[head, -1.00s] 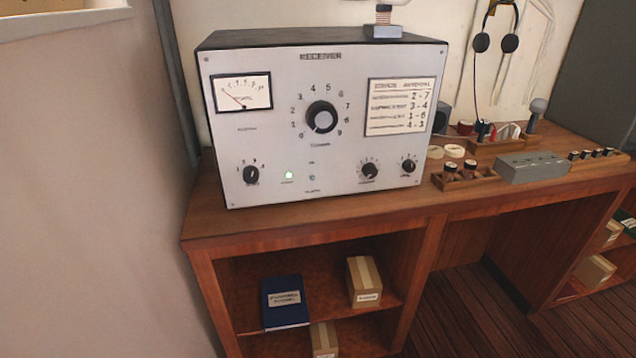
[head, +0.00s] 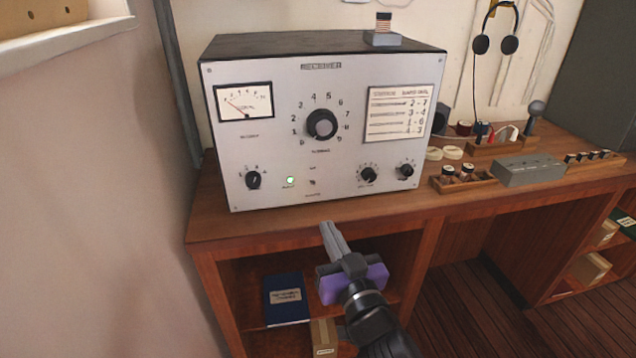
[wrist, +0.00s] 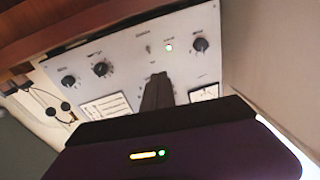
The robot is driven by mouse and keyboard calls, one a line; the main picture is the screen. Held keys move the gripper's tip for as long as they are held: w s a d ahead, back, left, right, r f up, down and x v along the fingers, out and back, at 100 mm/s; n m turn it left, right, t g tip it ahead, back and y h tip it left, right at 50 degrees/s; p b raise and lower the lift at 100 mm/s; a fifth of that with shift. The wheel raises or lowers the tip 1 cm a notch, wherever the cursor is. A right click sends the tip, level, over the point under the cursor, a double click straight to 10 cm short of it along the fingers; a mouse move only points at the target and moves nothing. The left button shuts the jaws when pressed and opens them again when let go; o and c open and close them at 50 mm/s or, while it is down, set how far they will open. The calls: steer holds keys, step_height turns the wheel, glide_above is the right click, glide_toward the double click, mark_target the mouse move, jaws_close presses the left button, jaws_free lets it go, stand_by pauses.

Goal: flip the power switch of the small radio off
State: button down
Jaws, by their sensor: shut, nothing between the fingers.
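The small radio is a silver-fronted receiver (head: 276,140) standing on the wooden desk. In the wrist view the panel appears upside down, with the toggle (wrist: 149,48) beside the lit lamp (wrist: 168,47). My gripper (head: 331,228) is shut and empty, in front of and below the panel, apart from the switch. Its closed fingers (wrist: 157,90) point toward the panel in the wrist view. Which way the toggle leans is too small to tell.
A large tuning knob (head: 322,124) and smaller knobs (head: 253,180) are on the same panel. The desk's front edge (head: 290,232) runs just below the receiver. Trays and a grey box (head: 530,169) stand to the right. A wall is close on the left.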

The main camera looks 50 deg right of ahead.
steer(key=shift+m+h, duration=0.8)
steer(key=shift+h, duration=0.1)
steer(key=d+r, duration=0.1)
steer(key=w+d+r, duration=0.1)
steer(key=d+r, duration=0.1)
steer(key=shift+w+r, duration=0.2)
steer(key=shift+w, duration=0.1)
steer(key=r+p, duration=0.2)
steer(key=p, duration=0.3)
glide_above(314, 183)
steer(key=r+v, duration=0.1)
steer(key=v, duration=0.3)
steer(key=f, duration=0.1)
steer(key=f+b, duration=0.1)
steer(key=f, duration=0.1)
steer(key=shift+w+d+f+b, duration=0.1)
steer(key=shift+d+f+b, duration=0.15)
steer(key=shift+f+b, duration=0.15)
steer(key=shift+w+d+f, duration=0.1)
steer(key=shift+w+f, duration=0.15)
steer(key=shift+f, duration=0.3)
steer(key=shift+f+b, duration=0.35)
steer(key=shift+b, duration=1.1)
steer(key=shift+r, duration=0.1)
